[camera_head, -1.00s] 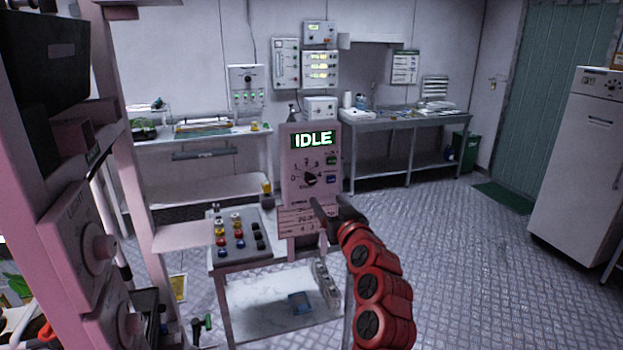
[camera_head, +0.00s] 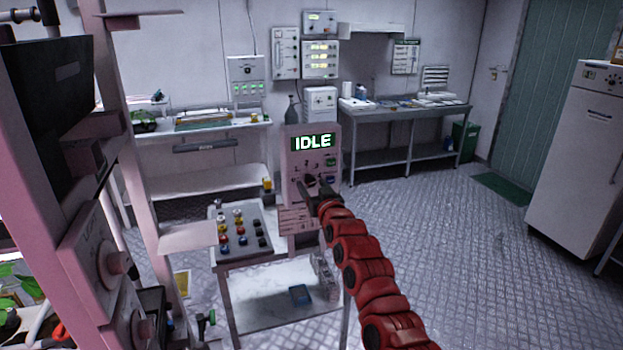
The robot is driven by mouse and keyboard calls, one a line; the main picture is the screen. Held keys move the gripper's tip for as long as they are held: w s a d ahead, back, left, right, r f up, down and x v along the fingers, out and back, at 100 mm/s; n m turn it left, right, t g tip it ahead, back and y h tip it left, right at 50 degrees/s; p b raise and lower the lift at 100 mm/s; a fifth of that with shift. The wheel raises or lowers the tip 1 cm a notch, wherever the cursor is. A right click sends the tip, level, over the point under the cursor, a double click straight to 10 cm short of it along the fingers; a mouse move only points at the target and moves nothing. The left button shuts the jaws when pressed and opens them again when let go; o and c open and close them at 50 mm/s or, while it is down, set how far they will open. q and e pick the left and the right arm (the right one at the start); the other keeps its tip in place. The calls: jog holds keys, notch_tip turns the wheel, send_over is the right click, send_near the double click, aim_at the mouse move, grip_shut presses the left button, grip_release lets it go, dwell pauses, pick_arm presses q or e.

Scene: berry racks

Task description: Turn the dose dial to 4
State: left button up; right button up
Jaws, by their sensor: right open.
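The dose panel (camera_head: 292,160) is a pale pinkish upright box with a lit green "IDLE" display (camera_head: 312,142). The dark round dose dial (camera_head: 310,180) is on its front, below the display. My right gripper (camera_head: 317,187) is open at the dial, with its fingers apart on either side of it in this view. I cannot tell whether they touch the dial. The gripper and its red arm cover the panel's lower right part. The dial's pointer and numbers are too small and partly hidden to read. My left gripper is not in view.
A grey button board (camera_head: 252,250) with coloured knobs stands left of the panel on a small table (camera_head: 262,288). A pink rack (camera_head: 140,150) with larger dials stands close on the left. Open patterned floor (camera_head: 440,250) lies to the right.

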jog(key=shift+w+a+p, duration=0.3)
jog(key=shift+w, duration=0.25)
jog(key=shift+w+d, duration=0.1)
jog(key=shift+w, duration=0.35)
jog(key=shift+r, duration=0.1)
grip_shut()
